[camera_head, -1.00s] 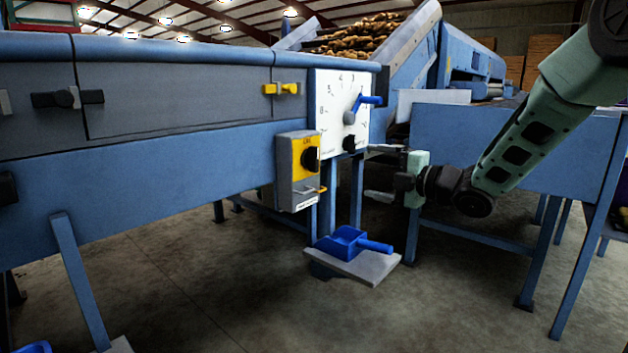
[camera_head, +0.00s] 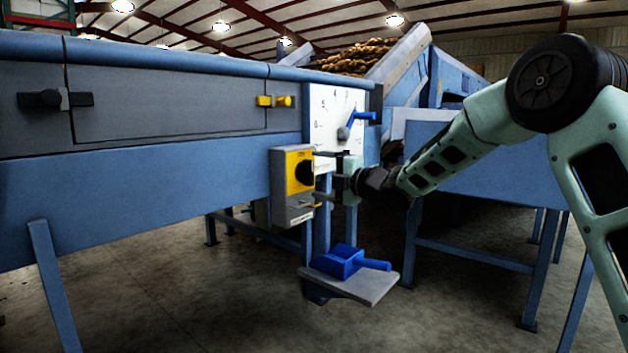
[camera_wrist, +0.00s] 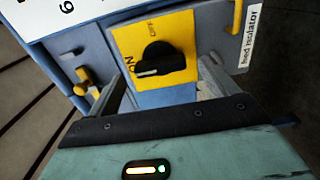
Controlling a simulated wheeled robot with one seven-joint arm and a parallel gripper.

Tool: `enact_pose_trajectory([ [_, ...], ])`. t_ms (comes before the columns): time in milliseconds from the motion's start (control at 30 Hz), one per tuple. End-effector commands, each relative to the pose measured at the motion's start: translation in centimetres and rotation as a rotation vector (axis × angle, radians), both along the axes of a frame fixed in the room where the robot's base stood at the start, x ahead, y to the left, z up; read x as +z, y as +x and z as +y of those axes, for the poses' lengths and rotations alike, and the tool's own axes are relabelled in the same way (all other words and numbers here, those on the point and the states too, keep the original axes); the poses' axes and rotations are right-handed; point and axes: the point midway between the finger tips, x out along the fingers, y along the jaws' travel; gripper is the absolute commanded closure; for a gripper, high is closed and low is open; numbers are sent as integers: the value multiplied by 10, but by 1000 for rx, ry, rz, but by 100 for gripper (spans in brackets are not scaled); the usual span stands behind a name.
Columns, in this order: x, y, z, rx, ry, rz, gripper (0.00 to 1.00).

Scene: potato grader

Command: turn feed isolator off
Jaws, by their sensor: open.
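The feed isolator is a grey box (camera_head: 291,208) with a yellow plate (camera_head: 292,160) and a black rotary knob (camera_head: 304,173), on the front of the blue machine. In the wrist view the knob (camera_wrist: 160,60) has a white mark at its left end, beside the word ON. The word OFF is on the plate above it. A label reading "feed isolator" (camera_wrist: 248,38) is at the upper right. My gripper (camera_head: 321,175) is open at the right of the box. In the wrist view its fingers (camera_wrist: 163,88) stand either side of the knob, apart from it.
A white dial plate (camera_head: 325,108) with a blue lever (camera_head: 364,116) is just above and behind my gripper. A blue scoop (camera_head: 343,262) lies on a grey shelf (camera_head: 362,284) below. A yellow latch (camera_head: 275,101) is at the upper left. A blue conveyor frame is at the right.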

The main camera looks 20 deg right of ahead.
Motion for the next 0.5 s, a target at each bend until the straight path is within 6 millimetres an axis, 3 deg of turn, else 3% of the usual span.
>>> enact_pose_trajectory([
  [200,-1,18,14,1,-1,-1,15],
  [500,0,22,16,0,0,0,15],
])
